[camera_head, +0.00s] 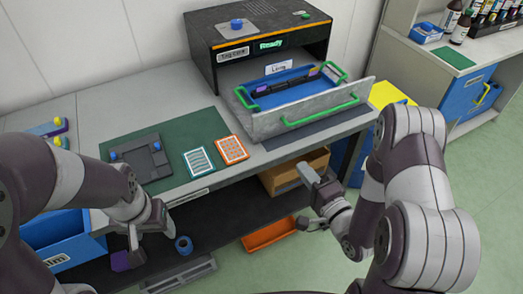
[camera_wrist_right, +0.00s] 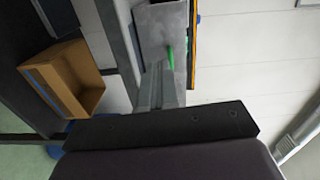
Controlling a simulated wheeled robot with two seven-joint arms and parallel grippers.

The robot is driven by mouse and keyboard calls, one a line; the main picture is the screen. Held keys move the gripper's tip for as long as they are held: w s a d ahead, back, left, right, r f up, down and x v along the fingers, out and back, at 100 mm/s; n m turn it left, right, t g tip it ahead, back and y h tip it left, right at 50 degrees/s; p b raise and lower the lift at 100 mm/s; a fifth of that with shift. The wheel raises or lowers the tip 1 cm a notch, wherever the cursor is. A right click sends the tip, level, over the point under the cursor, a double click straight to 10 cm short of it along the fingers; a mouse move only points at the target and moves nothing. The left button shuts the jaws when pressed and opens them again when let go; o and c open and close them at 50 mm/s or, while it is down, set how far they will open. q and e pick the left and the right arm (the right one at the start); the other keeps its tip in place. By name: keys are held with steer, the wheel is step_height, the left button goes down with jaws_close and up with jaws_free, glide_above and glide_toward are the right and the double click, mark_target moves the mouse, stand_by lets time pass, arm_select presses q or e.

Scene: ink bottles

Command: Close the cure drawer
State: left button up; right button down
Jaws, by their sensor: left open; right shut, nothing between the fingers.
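The cure drawer (camera_head: 312,115) is pulled out of the black cabinet (camera_head: 260,40), whose screen reads "Ready". Its grey front carries a green handle (camera_head: 320,110). A blue tray (camera_head: 285,85) with green handles lies inside, with a dark bar across it. In the right wrist view the grey drawer (camera_wrist_right: 158,40) and a bit of green handle (camera_wrist_right: 170,58) show. My right gripper (camera_head: 306,172) is shut and empty, below and in front of the drawer, apart from it. My left gripper (camera_head: 148,238) is open at the table's front left, away from the drawer.
An orange bin (camera_head: 268,235) lies lower.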

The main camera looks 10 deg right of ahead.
steer(key=w, duration=0.3)
steer(key=p, duration=0.1)
glide_toward(273, 125)
steer(key=shift+m, duration=0.4)
steer(key=x, duration=0.5)
steer(key=shift+w+a, duration=0.1)
steer(key=shift+w, duration=0.2)
steer(key=shift+w+a, duration=0.15)
steer(key=shift+w, duration=0.1)
steer(key=shift+w+f, duration=0.1)
steer(key=shift+w, duration=0.3)
arm_select(q)
steer(key=shift+w+d+r, duration=0.15)
steer(key=shift+w+r, duration=0.2)
steer(key=shift+w, duration=0.3)
arm_select(e)
steer(key=shift+a, duration=0.1)
